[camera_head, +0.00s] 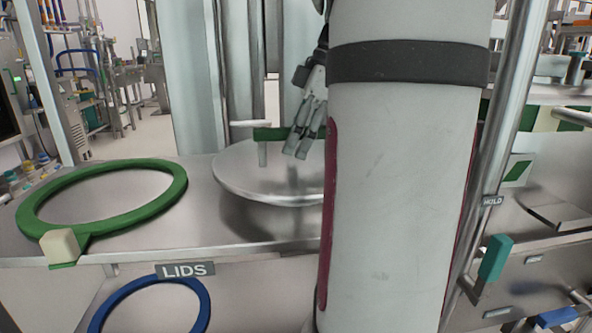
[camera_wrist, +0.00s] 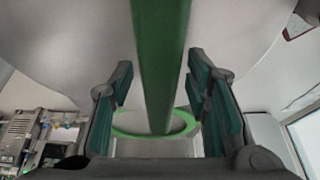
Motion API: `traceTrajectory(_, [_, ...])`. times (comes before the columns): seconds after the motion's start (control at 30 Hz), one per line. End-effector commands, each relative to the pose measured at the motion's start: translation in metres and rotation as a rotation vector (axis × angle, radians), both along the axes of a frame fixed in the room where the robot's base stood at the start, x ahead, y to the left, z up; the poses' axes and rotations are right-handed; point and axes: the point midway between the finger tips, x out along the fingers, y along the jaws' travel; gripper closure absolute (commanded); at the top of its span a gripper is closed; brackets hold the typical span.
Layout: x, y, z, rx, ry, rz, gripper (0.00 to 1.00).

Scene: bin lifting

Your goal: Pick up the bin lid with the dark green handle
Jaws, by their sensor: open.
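The bin lid (camera_head: 240,178) is a round grey metal disc on the steel counter, partly hidden by my arm in the head view. Its dark green handle (camera_head: 266,134) is a bar raised above the disc, with a pale post at its left end. My gripper (camera_head: 304,148) is at the handle, pointing down. In the wrist view the handle (camera_wrist: 162,45) runs lengthwise between the two teal-padded fingers of my gripper (camera_wrist: 160,80). The fingers are open, with a visible gap on each side of the bar. The grey lid surface (camera_wrist: 90,40) shows beyond it.
A green ring (camera_head: 172,200) with a pale block lies on the counter at left. A blue ring (camera_head: 205,300) sits lower, below the "LIDS" label (camera_head: 185,270). A metal post (camera_head: 500,150) and a teal handle (camera_head: 494,258) stand at right.

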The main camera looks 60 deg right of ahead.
Motion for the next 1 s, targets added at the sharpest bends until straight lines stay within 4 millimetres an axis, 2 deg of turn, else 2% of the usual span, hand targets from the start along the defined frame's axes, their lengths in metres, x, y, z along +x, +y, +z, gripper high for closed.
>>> traceTrajectory(0.27, [0.0001,0.0000,-0.0007,0.000,0.000,0.000,0.57])
traceTrajectory(0.3, [0.0001,-0.0001,-0.0008,0.000,0.000,0.000,0.59])
traceTrajectory(0.4, [0.0001,0.0001,-0.0007,0.000,0.000,0.000,0.82])
traceTrajectory(0.5, [0.0001,0.0001,-0.0007,0.000,0.000,0.000,1.00])
traceTrajectory(1.0, [0.0006,0.0000,0.0039,-0.003,-0.004,0.000,1.00])
